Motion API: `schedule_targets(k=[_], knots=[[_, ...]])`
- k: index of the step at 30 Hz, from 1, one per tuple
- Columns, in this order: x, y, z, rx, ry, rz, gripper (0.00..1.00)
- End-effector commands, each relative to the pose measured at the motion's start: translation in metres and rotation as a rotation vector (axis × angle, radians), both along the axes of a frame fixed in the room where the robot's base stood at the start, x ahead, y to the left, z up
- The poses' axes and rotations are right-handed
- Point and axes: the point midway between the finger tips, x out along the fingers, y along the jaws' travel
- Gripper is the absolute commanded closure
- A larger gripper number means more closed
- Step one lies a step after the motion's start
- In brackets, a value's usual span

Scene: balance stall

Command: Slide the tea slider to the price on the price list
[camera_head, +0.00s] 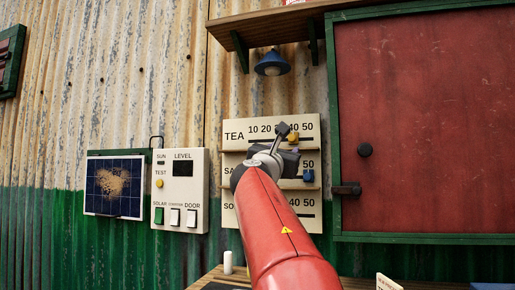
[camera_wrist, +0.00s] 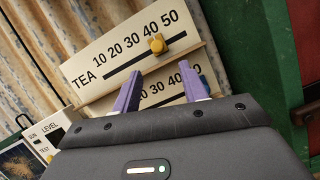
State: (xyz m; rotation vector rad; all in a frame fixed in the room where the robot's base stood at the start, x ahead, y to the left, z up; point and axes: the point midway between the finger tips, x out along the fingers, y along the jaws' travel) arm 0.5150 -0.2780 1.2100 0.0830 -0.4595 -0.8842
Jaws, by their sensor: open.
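The tea slider is a yellow knob (camera_wrist: 158,45) on the black slot of the top row of a cream board (camera_wrist: 95,62). It sits about under the 40. In the head view the knob (camera_head: 293,138) shows just right of my gripper (camera_head: 284,131). My gripper is open and empty. In the wrist view its two purple fingers (camera_wrist: 164,67) point at the board, with their tips lower in the picture than the knob. I cannot tell the gap in depth. No readable price list shows.
A blue knob (camera_head: 308,175) sits on the row below. My arm hides part of the lower rows. A switch panel (camera_head: 183,206) and a solar panel (camera_head: 114,187) are at left, a red door (camera_head: 420,120) at right. A cream card (camera_head: 387,283) stands at the bottom edge.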

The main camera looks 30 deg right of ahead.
Motion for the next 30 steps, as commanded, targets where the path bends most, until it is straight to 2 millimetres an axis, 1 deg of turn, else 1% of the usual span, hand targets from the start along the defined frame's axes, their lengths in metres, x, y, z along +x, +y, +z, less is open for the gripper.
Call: schedule_targets(k=[3,5,12,16,21,28,29,30], knots=[[0.003,-0.007,0.01,-0.041,0.018,-0.023,0.57],[0.007,-0.012,0.013,-0.041,0.02,-0.024,0.57],[0.028,-0.042,0.029,-0.038,0.017,-0.021,0.57],[0.036,-0.054,0.034,-0.037,0.016,-0.021,0.57],[0.041,-0.06,0.036,-0.037,0.016,-0.018,0.57],[0.041,-0.061,0.035,-0.036,0.016,-0.018,0.57],[0.041,-0.061,0.035,-0.036,0.016,-0.018,0.6],[0.041,-0.061,0.035,-0.036,0.016,-0.018,0.65]])
